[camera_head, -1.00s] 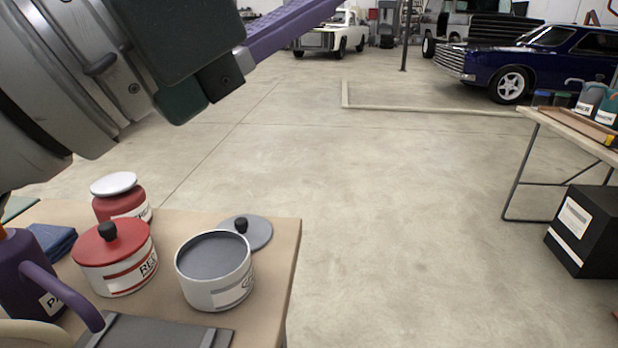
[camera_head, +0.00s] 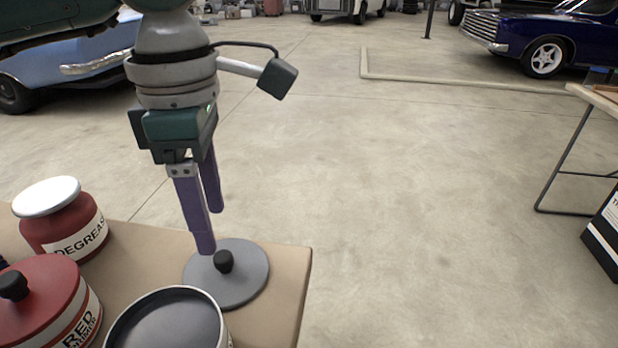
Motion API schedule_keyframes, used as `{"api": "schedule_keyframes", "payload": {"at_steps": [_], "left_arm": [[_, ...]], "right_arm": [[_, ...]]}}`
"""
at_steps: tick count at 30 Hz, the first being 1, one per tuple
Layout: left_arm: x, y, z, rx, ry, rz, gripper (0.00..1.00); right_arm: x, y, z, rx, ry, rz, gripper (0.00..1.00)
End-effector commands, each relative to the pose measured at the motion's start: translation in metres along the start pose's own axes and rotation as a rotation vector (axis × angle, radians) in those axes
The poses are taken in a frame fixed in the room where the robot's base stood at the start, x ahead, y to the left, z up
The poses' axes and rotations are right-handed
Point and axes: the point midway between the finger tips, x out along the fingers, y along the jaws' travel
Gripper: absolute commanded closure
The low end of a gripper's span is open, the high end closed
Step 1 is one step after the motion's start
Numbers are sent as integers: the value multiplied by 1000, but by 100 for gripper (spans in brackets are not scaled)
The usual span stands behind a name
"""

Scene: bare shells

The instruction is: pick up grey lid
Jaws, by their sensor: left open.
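The grey lid (camera_head: 249,286) is a flat round disc with a black knob (camera_head: 223,261) at its middle. It lies on the tan table (camera_head: 284,262) near the table's right corner, behind the open grey pot. My left gripper (camera_head: 211,230) points down with its two purple fingers just behind and left of the knob. The fingers are open with a gap between them and nothing held. The nearer fingertip overlaps the lid's far edge in the picture; I cannot tell whether it touches. My right gripper is not in view.
The pot (camera_head: 168,322) with dark grey contents stands in front of the lid. A red lidded pot (camera_head: 42,305) and a red degreaser jar (camera_head: 64,221) with a white lid stand to the left. Open floor lies beyond the table.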

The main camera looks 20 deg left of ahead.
Motion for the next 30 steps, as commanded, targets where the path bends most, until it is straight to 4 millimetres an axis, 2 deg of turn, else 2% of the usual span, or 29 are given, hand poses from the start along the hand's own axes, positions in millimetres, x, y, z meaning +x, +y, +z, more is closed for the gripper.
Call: {"api": "schedule_keyframes", "payload": {"at_steps": [5, 12, 15, 21, 30], "left_arm": [[17, -1, 1, 0, -2, -3, 36], [54, 0, 2, 0, -3, -2, 36], [60, 0, 2, 0, -3, -1, 36], [60, 0, 3, 1, -4, 0, 36], [60, 0, 3, 1, -4, 0, 69]], "right_arm": [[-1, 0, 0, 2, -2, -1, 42], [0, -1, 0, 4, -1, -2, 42], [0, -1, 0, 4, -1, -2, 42], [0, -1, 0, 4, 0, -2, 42], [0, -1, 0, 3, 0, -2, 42]]}}
